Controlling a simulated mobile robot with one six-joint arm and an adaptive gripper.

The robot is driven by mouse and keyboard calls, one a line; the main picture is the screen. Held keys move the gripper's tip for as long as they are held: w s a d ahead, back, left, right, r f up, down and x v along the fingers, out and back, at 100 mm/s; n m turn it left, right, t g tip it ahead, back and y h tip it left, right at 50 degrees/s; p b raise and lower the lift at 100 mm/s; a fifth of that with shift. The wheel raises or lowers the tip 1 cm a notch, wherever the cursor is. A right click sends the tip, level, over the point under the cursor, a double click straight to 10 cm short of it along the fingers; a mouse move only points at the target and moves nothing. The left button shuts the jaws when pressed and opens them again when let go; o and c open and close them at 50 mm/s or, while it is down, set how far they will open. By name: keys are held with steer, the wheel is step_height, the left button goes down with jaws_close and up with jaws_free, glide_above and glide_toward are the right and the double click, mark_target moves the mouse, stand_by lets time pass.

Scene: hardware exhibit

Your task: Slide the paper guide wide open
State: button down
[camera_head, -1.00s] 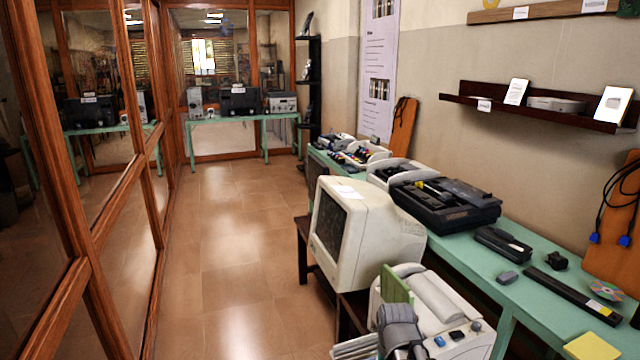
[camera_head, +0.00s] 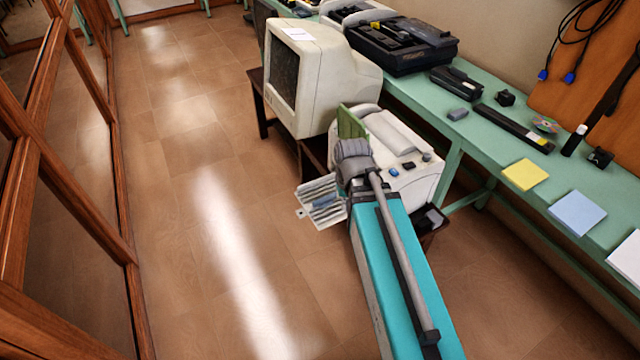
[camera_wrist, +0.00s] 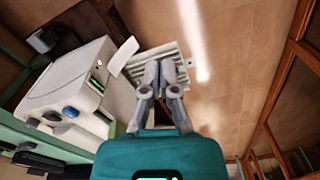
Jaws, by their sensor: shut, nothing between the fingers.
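A white printer (camera_head: 412,172) with blue and dark buttons stands low beside the old monitor. A green panel (camera_head: 352,122) stands up at its left side. A pale ribbed tray (camera_head: 318,203) sticks out at its lower left, partly behind my arm. In the wrist view the printer (camera_wrist: 62,88) is at left, with a white flap (camera_wrist: 123,57) beside the ribbed tray (camera_wrist: 171,53). My gripper (camera_wrist: 160,68) is shut and empty, its fingertips over the ribbed tray in that view; contact cannot be told. I cannot make out the paper guide for certain.
A beige monitor (camera_head: 322,82) stands just behind the printer. The green table (camera_head: 470,118) along the wall holds a black machine (camera_head: 402,45), a yellow pad (camera_head: 524,174) and a blue pad (camera_head: 577,213). The tiled floor (camera_head: 200,190) at left is clear up to the wood-framed glass.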

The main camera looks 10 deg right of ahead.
mark_target(325, 199)
steer(key=w+f+n+t+b, duration=0.1)
steer(key=w+f+b, duration=0.4)
steer(key=w, duration=0.4)
steer(key=w+a+f+n+t+b, duration=0.1)
steer(key=w+f+b, duration=0.5)
steer(key=w, duration=0.4)
steer(key=w+a+f+n+t+y+b, duration=0.1)
steer(key=w+f+b, duration=0.5)
steer(key=w, duration=0.3)
steer(key=shift+w+n, duration=0.25)
steer(key=shift+n, duration=0.15)
steer(key=shift+f+b, duration=0.2)
steer(key=shift+b, duration=0.15)
steer(key=b+x, duration=0.9)
steer(key=x, duration=0.1)
steer(key=shift+w+a+r, duration=0.1)
steer(key=shift+w, duration=0.05)
steer(key=shift+s+d+r, duration=0.1)
steer(key=shift+s+d, duration=0.1)
steer(key=shift+s, duration=0.45)
steer(key=shift+s+d+f, duration=0.1)
steer(key=shift+s+d, duration=0.1)
steer(key=shift+s, duration=0.4)
steer(key=shift+s+d+r, duration=0.1)
steer(key=shift+s+d, duration=0.15)
steer(key=shift+s, duration=0.4)
steer(key=shift+s, duration=0.1)
